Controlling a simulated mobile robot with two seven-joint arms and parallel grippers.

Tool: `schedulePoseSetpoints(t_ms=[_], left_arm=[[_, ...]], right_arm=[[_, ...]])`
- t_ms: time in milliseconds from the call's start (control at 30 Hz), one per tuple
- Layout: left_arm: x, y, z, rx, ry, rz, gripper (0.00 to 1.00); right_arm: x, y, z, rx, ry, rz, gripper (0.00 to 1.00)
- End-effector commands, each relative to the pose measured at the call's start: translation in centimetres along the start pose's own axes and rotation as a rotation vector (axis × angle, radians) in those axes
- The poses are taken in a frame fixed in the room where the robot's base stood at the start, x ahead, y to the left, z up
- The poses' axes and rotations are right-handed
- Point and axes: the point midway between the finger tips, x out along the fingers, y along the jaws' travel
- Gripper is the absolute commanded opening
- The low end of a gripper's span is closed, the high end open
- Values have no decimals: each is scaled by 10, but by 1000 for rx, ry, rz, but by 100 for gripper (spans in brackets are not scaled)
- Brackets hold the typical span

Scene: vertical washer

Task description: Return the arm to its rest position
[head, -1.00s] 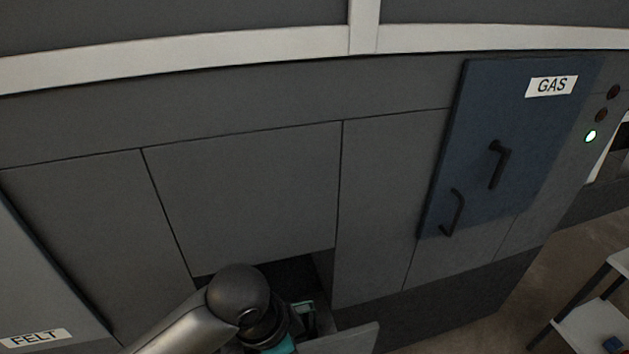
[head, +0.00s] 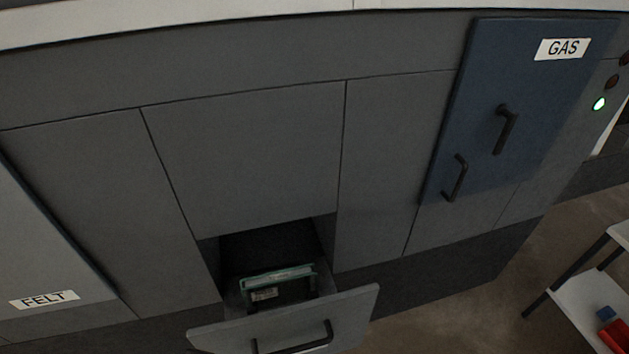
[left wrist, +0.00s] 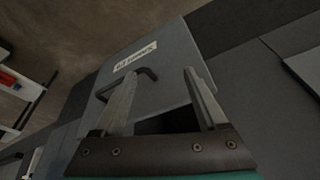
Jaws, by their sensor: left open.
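My left gripper (left wrist: 158,100) shows in the left wrist view, open, with its two fingers apart and nothing between them. Beyond the fingers is the open drawer's grey front (left wrist: 160,70) with a white label and a dark bar handle. In the head view the same drawer (head: 290,318) stands pulled out low in the machine. A green-rimmed box (head: 278,283) sits inside it. Neither of my arms shows in the head view now, and my right gripper is in no frame.
A blue GAS panel (head: 505,115) with two dark handles is at the right. A grey FELT panel (head: 40,250) is at the left. A white shelf (head: 585,295) with a red bin (head: 614,335) stands at the lower right. Brown floor lies between the machine and shelf.

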Motion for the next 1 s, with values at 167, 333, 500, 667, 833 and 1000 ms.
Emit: schedulePoseSetpoints(t_ms=[167, 333, 500, 667, 833, 1000], left_arm=[[70, 3, 16, 6, -24, 5, 75], [147, 8, 41, 11, -50, 10, 75], [228, 12, 78, 16, -77, 15, 75], [296, 15, 121, 21, -104, 18, 75], [360, 19, 172, 28, -132, 22, 75], [413, 21, 229, 34, -160, 25, 75]], right_arm=[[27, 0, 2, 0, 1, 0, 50], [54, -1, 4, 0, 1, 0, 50], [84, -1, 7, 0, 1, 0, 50], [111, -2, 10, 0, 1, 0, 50], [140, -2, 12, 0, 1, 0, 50], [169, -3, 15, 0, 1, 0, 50]])
